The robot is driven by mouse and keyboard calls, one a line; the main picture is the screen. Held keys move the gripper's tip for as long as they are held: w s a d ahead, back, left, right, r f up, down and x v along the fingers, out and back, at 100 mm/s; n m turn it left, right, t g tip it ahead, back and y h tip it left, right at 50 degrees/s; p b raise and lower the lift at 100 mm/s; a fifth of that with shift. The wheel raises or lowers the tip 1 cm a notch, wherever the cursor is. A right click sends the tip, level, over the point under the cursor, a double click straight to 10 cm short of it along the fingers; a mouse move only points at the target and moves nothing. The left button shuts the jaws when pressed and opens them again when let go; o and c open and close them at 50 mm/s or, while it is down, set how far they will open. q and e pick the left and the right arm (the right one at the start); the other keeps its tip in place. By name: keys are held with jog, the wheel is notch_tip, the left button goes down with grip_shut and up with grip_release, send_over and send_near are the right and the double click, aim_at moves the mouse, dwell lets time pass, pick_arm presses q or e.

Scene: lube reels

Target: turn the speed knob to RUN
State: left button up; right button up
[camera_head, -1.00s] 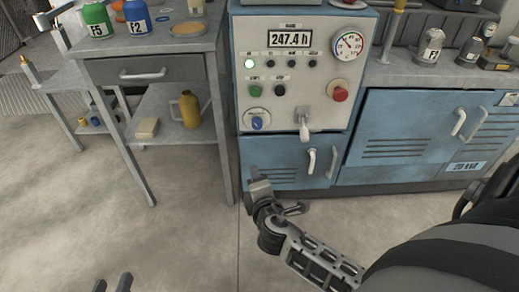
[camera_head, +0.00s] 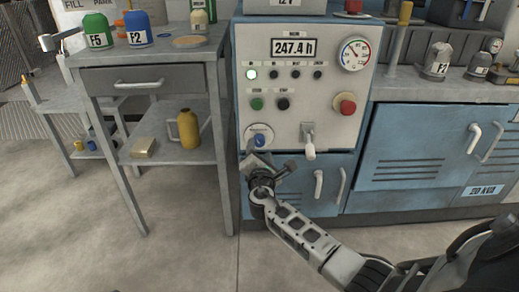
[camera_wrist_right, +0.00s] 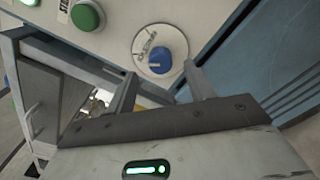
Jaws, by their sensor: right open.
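The speed knob (camera_head: 259,140) is a small blue knob on a round white dial plate, low on the left of the grey control panel (camera_head: 336,100). In the right wrist view the knob (camera_wrist_right: 156,60) shows on its dial, just beyond the gap between my fingertips. The dial's printed marks are too small to read. My right gripper (camera_head: 268,164) is open and empty, just below the knob in the head view; its fingertips also show in the right wrist view (camera_wrist_right: 160,76). I see no contact with the knob. My left gripper is out of view.
A white lever (camera_head: 308,142) hangs right of the dial, and a red button (camera_head: 347,106) sits above it. Green (camera_head: 257,104) and black buttons are above the dial. A grey side table (camera_head: 150,74) with bottles stands close on the left. Blue cabinets (camera_head: 425,140) are at right.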

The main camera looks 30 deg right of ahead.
aim_at(260, 143)
jog(key=b+x, duration=0.1)
jog(key=x, duration=0.2)
jog(key=shift+w+d+f, duration=0.1)
jog(key=shift+w+d, duration=0.05)
jog(key=shift+w, duration=0.2)
jog(key=shift+w+d, duration=0.15)
jog(key=shift+w, duration=0.1)
jog(key=c, duration=1)
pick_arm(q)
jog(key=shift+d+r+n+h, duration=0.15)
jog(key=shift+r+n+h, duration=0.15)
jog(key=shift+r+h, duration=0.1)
pick_arm(e)
jog(key=shift+o, duration=0.2)
